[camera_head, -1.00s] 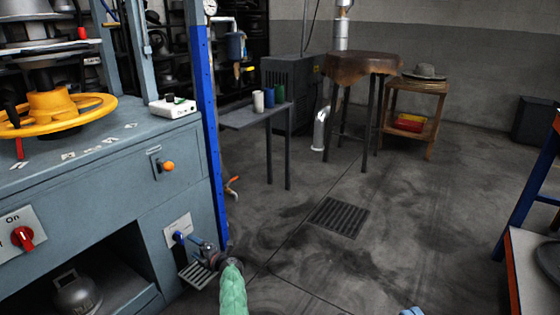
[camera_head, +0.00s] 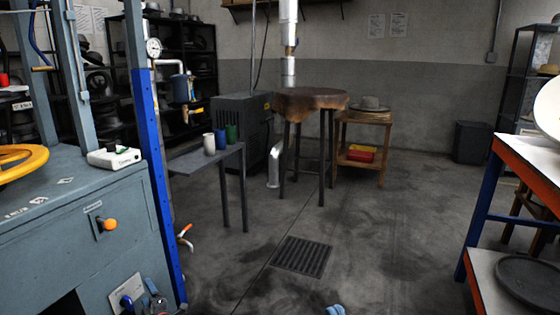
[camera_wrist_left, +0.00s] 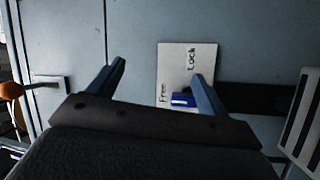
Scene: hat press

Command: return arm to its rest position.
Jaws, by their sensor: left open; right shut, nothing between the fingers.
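My left gripper (camera_head: 151,288) shows only in part at the lower left of the head view, in front of the blue-grey press cabinet (camera_head: 72,243). In the left wrist view its two blue fingers (camera_wrist_left: 160,72) are apart with nothing between them. Beyond them is a white plate (camera_wrist_left: 172,62) marked Free and Lock, with a blue lever (camera_wrist_left: 182,99) beside the right finger; I cannot tell whether they touch. The lever's blue knob (camera_head: 127,302) is also in the head view. Of my right gripper (camera_head: 335,310) only blue fingertips show at the bottom edge, shut and empty, over the floor.
A blue post (camera_head: 160,190) stands at the cabinet's corner. An orange-knobbed handle (camera_head: 109,225) is on the cabinet front. A side table (camera_head: 195,162) holds several small cups. An orange-edged bench (camera_head: 520,160) stands at right. The floor around the grate (camera_head: 303,255) is clear.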

